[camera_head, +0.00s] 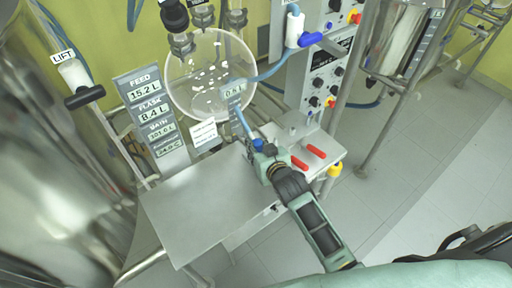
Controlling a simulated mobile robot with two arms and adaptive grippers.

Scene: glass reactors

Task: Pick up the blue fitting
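A small blue fitting (258,144) shows at the tips of my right gripper (262,152), over the back right of the steel table (190,215). A pale blue hose (243,122) runs up from beside it toward the glass flask. My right arm reaches in from the lower right, and the gripper hides part of the fitting. I cannot tell whether the fingers are closed on it or only beside it. A larger blue handle (311,39) is on a white valve at the upper middle. My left gripper is out of view.
Two red-handled pieces (315,151) lie right of the gripper, and a yellow fitting (334,169) is at the table's right corner. The round glass flask (208,85) with white bits stands behind. A display panel (148,105) stands at left. The table's front left is clear.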

